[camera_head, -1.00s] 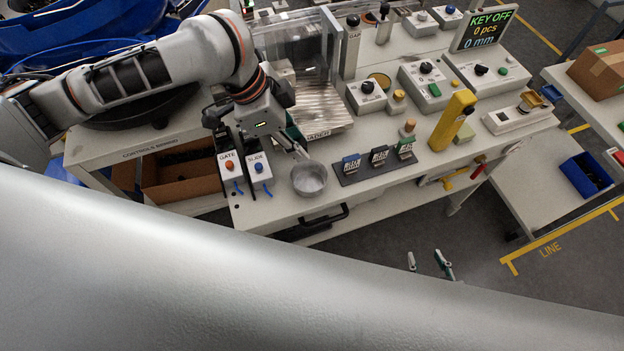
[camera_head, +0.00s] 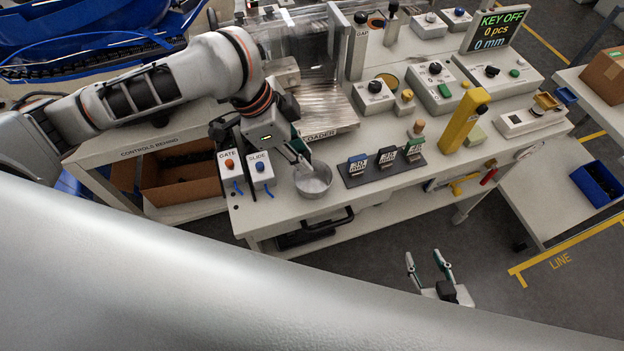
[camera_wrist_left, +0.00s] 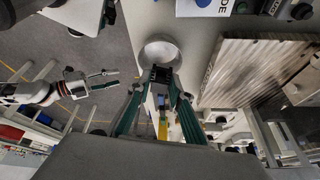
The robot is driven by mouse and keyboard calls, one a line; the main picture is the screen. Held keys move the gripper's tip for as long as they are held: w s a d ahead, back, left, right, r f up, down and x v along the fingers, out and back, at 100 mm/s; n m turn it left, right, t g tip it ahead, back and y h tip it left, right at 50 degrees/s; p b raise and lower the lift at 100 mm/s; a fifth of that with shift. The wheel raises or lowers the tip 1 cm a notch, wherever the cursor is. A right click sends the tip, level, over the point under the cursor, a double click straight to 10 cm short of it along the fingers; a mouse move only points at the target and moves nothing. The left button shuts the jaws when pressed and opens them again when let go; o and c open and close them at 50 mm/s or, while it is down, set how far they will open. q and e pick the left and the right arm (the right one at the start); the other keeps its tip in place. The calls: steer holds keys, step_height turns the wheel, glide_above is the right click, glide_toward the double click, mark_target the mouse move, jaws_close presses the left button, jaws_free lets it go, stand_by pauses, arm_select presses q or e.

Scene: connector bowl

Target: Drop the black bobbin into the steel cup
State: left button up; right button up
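The steel cup (camera_head: 314,183) is an open round metal bowl near the front edge of the bench; it also shows in the left wrist view (camera_wrist_left: 163,45). My left gripper (camera_head: 301,160) points down at the cup's back left rim. In the left wrist view its fingertips (camera_wrist_left: 160,80) close on a small dark piece, which looks like the black bobbin (camera_wrist_left: 160,74), at the cup's near rim. The bobbin cannot be made out in the head view. My right gripper (camera_head: 430,264) is open and empty, over the floor in front of the bench.
The GATE box (camera_head: 230,165) and SLIDE box (camera_head: 260,170) stand left of the cup. A dark strip with several labelled clips (camera_head: 382,165) lies to its right. The clear-covered loader (camera_head: 325,105) is behind. A yellow post (camera_head: 464,122) stands farther right.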

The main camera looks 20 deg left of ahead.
arm_select(q)
steer(key=o, duration=0.4)
steer(key=shift+o, duration=0.2)
arm_select(e)
steer(key=shift+d+f, duration=0.1)
steer(key=shift+f, duration=0.1)
steer(key=shift+s+f, duration=0.1)
arm_select(q)
steer(key=v, duration=1.2)
